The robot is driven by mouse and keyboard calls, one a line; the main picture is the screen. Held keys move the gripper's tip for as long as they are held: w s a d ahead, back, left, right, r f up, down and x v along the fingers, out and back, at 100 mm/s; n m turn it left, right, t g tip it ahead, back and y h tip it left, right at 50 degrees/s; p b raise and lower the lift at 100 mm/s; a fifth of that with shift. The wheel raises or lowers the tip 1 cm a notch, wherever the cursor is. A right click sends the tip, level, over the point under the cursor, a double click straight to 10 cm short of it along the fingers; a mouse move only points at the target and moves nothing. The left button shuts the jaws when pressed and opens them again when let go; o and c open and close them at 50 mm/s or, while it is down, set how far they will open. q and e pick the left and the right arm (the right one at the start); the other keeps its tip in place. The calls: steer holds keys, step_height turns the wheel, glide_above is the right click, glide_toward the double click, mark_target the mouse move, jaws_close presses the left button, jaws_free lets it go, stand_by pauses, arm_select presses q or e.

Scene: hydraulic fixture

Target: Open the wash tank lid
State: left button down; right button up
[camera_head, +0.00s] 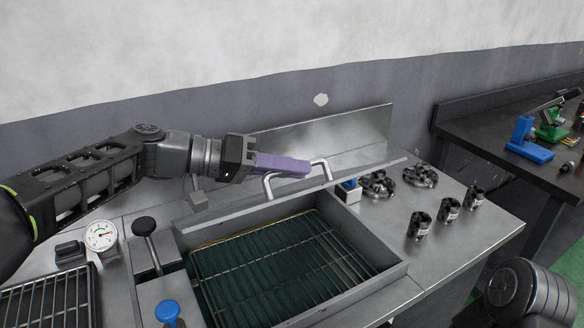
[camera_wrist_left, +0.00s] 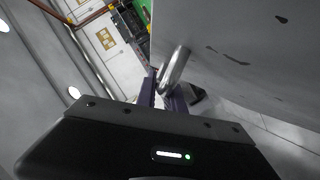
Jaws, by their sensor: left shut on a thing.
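The wash tank (camera_head: 348,297) stands open in the head view, with a dark green basin and a wire rack inside. Its grey lid (camera_head: 358,178) is raised at the back of the opening and seen nearly edge-on. The lid's metal loop handle (camera_head: 326,168) stands out from it. My left gripper (camera_head: 300,168), with purple fingers, is shut on the handle. In the left wrist view, the handle (camera_wrist_left: 175,70) sits between the fingers (camera_wrist_left: 162,92), with the pale lid (camera_wrist_left: 245,55) beyond. My right gripper is out of view; only part of my right arm shows at the lower right.
Several dark cylindrical parts (camera_head: 448,210) and two round black parts (camera_head: 378,183) stand on the steel top right of the tank. A gauge (camera_head: 101,235), a black-knobbed lever (camera_head: 145,226) and a blue knob (camera_head: 167,311) are at left. A dark bench (camera_head: 480,132) is at right.

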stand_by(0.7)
arm_select(q)
steer(key=shift+w+a+r+p, duration=0.1)
steer(key=shift+w+r+p, duration=0.1)
steer(key=shift+r+p, duration=0.2)
steer(key=w+a+r+n+p, duration=0.1)
steer(key=w+a+r+p, duration=0.4)
steer(key=w+p, duration=0.2)
steer(key=w+a+r+n+h+p, duration=0.1)
steer(key=w+a+r+n+p, duration=0.1)
steer(key=w+a+r+p, duration=0.3)
steer(key=shift+w+a+g+h+p, duration=0.2)
steer(key=shift+w+g+h+p, duration=0.15)
steer(key=shift+w+p, duration=1.85)
arm_select(e)
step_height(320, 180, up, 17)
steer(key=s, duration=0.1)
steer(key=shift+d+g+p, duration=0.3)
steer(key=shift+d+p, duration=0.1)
steer(key=shift+p, duration=0.05)
arm_select(q)
steer(key=shift+s, duration=0.5)
steer(key=c, duration=1.5)
jaws_free()
steer(key=shift+o, duration=0.2)
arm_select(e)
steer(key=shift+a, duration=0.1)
